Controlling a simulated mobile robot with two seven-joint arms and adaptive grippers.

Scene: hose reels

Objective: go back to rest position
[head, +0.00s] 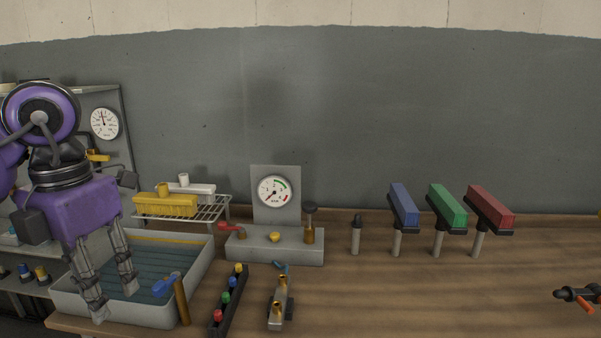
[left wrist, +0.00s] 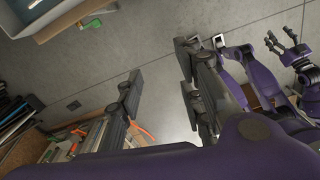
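My left gripper (head: 114,302) hangs at the left of the head view, fingers pointing down and spread, over the near part of a grey water tub (head: 205,262). In the left wrist view the left gripper (left wrist: 160,95) has its two fingers well apart, with only floor between them. What looks like my right gripper (left wrist: 281,38) shows at the upper right of that view, at the end of a purple arm. Its fingers look apart and empty. The right gripper is outside the head view.
A gauge stand (head: 275,245), valve rack (head: 228,303) and small brass manifold (head: 279,300) stand right of the tub. Blue (head: 404,206), green (head: 447,206) and red (head: 491,207) blocks top posts farther right. A black-and-orange nozzle (head: 577,295) is at far right. The middle-right bench is clear.

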